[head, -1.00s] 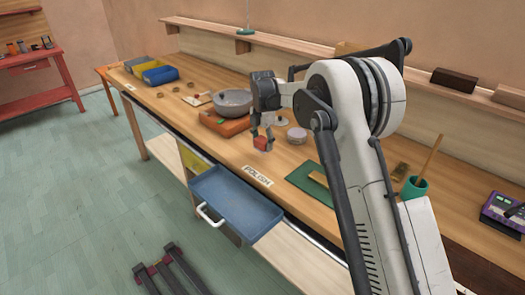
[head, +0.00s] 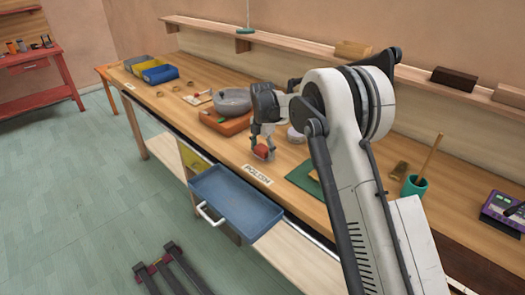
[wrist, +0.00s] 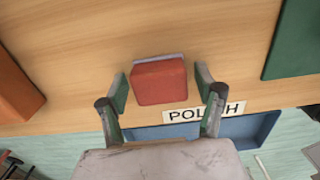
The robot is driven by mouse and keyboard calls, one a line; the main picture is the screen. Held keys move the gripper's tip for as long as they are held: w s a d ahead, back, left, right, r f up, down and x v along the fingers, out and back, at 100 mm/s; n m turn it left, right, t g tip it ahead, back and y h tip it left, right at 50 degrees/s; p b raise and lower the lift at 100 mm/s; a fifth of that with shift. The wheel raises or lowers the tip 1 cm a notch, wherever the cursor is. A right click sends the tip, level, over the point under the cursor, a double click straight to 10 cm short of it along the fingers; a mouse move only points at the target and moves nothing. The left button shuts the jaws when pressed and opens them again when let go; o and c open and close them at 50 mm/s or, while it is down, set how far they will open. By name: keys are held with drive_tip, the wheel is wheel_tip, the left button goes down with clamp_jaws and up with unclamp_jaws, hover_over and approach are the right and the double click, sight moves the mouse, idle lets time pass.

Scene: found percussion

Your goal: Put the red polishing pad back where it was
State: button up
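The red polishing pad (head: 262,152) is a small red block with a grey layer along one edge. It appears to rest on the bench top just behind the POLISH label (head: 257,175). In the wrist view the pad (wrist: 159,82) sits between the two fingers of my gripper (wrist: 162,88), with a gap showing on each side. My gripper (head: 262,143) is open around the pad and points down. The label (wrist: 204,112) also shows in the wrist view, in front of the pad near the bench edge.
An open blue drawer (head: 237,203) juts out below the label. An orange box (head: 226,126) with a grey bowl (head: 232,101) stands to the left. A pale round object (head: 296,135) is behind the gripper. A green mat (head: 301,177) lies to the right, and a teal cup (head: 414,186) stands farther right.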

sight(262, 148)
wheel_tip(262, 148, up, 12)
drive_tip(key=s+d+r+m+t, duration=0.2)
drive_tip(key=s+d+r+m, duration=0.55)
drive_tip(key=s, duration=0.25)
drive_tip(key=s+d+r+m+t, duration=0.1)
drive_tip(key=s+d+r+m, duration=0.55)
drive_tip(key=s+r, duration=0.3)
drive_tip(key=s+d+f+m+t, duration=0.1)
drive_tip(key=s+d+f+m, duration=0.2)
drive_tip(key=s, duration=0.6)
drive_tip(key=s+d+f+m+t, duration=0.1)
drive_tip(key=s+d+f+m, duration=0.2)
drive_tip(key=s+m, duration=0.3)
drive_tip(key=s+d+f+m+t, duration=0.2)
drive_tip(key=s+d+f+m, duration=0.1)
drive_tip(key=s, duration=0.8)
drive_tip(key=shift+s+d+m, duration=0.4)
drive_tip(key=shift+d+m, duration=0.05)
drive_tip(key=shift+m, duration=0.35)
